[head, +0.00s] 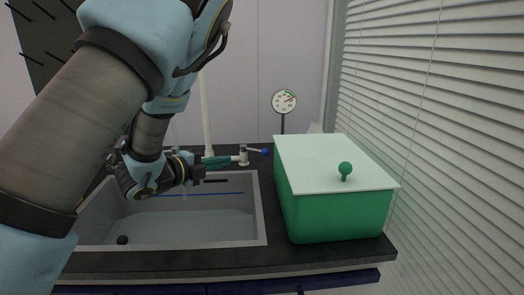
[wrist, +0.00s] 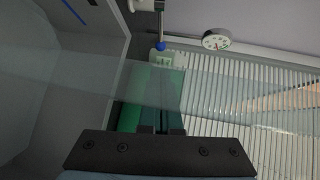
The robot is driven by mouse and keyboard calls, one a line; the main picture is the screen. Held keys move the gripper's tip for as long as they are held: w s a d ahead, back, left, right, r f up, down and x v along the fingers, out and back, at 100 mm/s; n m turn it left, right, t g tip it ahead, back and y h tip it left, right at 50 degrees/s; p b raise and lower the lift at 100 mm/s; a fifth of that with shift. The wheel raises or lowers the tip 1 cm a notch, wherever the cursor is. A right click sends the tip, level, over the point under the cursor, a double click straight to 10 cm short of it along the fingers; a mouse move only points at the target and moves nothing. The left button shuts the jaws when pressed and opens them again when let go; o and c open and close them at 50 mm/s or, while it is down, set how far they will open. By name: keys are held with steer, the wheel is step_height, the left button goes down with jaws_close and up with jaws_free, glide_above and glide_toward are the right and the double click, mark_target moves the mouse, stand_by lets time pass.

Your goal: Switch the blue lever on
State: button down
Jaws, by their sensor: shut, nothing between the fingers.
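The blue lever is a short handle with a blue ball end (head: 265,152) on a pale valve (head: 243,155) behind the sink's right rear corner. In the head view the handle points right, roughly level. In the wrist view the blue ball (wrist: 161,46) is near the top centre. My gripper (head: 229,160) reaches in from the left, its teal fingers together and empty, with the tips close to the valve. The wrist view shows the fingers (wrist: 165,62) just below the ball in the picture; I cannot tell whether they touch anything.
A round gauge (head: 284,101) stands behind, also in the wrist view (wrist: 216,39). White blinds (head: 435,120) close off the right side.

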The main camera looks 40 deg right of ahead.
steer(key=p, duration=0.4)
glide_toward(263, 152)
steer(key=x, duration=0.5)
steer(key=shift+d, duration=0.25)
steer(key=shift+w+d+f, duration=0.15)
steer(key=shift+d+f, duration=0.1)
steer(key=shift+d, duration=0.35)
steer(key=shift+d+f+n+t+b, duration=0.1)
steer(key=shift+d+n+t+b, duration=0.55)
steer(key=shift+b, duration=0.25)
steer(key=shift+d+b, duration=0.2)
steer(key=shift+b, duration=0.25)
